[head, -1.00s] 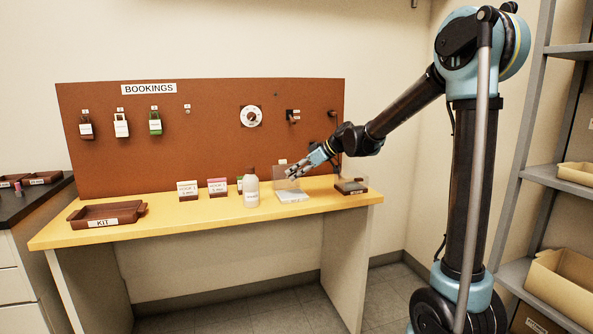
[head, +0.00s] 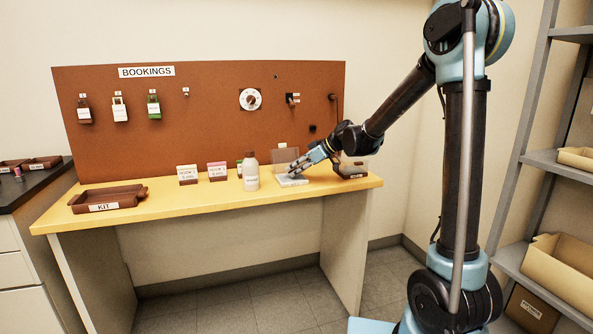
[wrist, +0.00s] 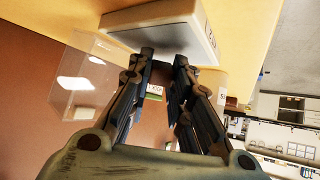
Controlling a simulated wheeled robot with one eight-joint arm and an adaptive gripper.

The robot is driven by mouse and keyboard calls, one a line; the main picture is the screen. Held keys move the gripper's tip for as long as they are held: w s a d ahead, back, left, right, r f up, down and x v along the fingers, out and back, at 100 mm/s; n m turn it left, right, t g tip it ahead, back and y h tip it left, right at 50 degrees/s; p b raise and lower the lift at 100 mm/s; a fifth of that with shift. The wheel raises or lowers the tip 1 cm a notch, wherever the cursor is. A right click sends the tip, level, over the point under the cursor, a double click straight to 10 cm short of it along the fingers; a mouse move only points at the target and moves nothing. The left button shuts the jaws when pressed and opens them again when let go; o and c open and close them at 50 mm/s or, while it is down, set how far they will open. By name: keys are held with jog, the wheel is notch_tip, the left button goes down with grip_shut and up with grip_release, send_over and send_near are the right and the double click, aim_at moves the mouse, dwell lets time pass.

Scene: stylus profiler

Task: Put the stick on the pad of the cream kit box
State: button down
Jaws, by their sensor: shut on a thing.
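My gripper (head: 292,172) is low over a flat, pale cream-white box (head: 296,183) with a raised clear lid (head: 285,156), on the yellow table. In the wrist view the fingers (wrist: 163,60) are close together, and the box (wrist: 165,28) lies just beyond their tips with its clear lid (wrist: 85,75) to the left. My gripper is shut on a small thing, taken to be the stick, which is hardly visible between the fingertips.
A white bottle (head: 251,171) stands just left of the box. A dark device (head: 352,170) stands to the right. The brown board (head: 200,120) rises behind.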

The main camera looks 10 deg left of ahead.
jog(key=c, duration=1.4)
grip_release()
jog(key=shift+c, duration=0.3)
jog(key=d+r, duration=0.4)
jog(key=r, duration=0.2)
jog(key=shift+s+d+r, duration=0.3)
jog(key=shift+d+r, duration=0.05)
jog(key=v, duration=1.2)
jog(key=s+d+f+m+h, duration=0.5)
jog(key=s+d+f+m, duration=0.3)
jog(key=s+d+f, duration=0.4)
jog(key=s+d+f+m+t+h, duration=0.1)
jog(key=s+d+f+m+h, duration=0.4)
jog(key=s+d+f, duration=0.8)
jog(key=s+d+m, duration=0.3)
jog(key=s+d, duration=0.2)
jog(key=shift+s+f+h, duration=0.25)
jog(key=shift+h, duration=0.05)
